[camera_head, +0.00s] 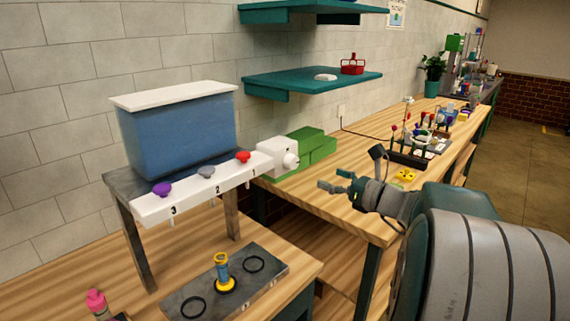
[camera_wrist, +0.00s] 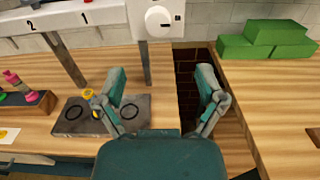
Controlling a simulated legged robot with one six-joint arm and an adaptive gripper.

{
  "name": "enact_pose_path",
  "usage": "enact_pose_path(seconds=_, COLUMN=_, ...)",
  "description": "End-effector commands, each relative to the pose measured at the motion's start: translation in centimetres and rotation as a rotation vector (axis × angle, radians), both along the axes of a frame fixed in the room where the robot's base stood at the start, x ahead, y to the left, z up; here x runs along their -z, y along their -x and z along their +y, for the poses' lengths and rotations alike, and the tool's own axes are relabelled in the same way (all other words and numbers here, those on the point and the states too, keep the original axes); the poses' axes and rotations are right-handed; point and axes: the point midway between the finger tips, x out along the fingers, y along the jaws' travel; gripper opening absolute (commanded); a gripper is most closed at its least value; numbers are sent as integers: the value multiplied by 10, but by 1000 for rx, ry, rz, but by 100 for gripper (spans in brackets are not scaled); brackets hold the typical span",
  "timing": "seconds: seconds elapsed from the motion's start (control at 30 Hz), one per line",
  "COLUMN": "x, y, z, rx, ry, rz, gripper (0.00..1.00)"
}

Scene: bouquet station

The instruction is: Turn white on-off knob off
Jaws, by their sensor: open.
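The white round knob (camera_head: 290,160) sits on the front of a white box (camera_head: 272,153) at the right end of the tank stand. In the wrist view the knob (camera_wrist: 158,20) shows at the top, above and ahead of my gripper, on the white box (camera_wrist: 176,24). My gripper (camera_head: 336,179) is open and empty, to the right of the knob and apart from it. In the wrist view its two fingers (camera_wrist: 161,83) are spread wide, over the gap between the tables. The knob's small markings are too small to read.
A blue tank (camera_head: 178,135) stands on the rack, with purple, grey and red valves along its numbered white bar (camera_head: 200,193). Green blocks (camera_head: 308,150) lie right of the white box. A grey plate (camera_head: 190,280) with rings and a yellow-blue vial stands below.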

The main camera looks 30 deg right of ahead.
Motion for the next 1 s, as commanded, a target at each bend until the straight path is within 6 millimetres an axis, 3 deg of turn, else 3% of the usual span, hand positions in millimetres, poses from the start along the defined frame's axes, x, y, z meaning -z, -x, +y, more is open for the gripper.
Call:
enact_pose_path(seconds=0.17, x=-1, y=-16, z=5, rx=-2, ry=-4, rz=-3, gripper=88)
enact_pose_path(seconds=0.6, x=0, y=-89, z=30, rx=-3, ry=-3, rz=-1, gripper=88)
enact_pose_path(seconds=0.8, x=-1, y=-102, z=34, rx=-2, ry=-1, rz=-2, gripper=88)
enact_pose_path(seconds=1.0, x=0, y=-103, z=34, rx=-1, ry=0, rz=-1, gripper=88)
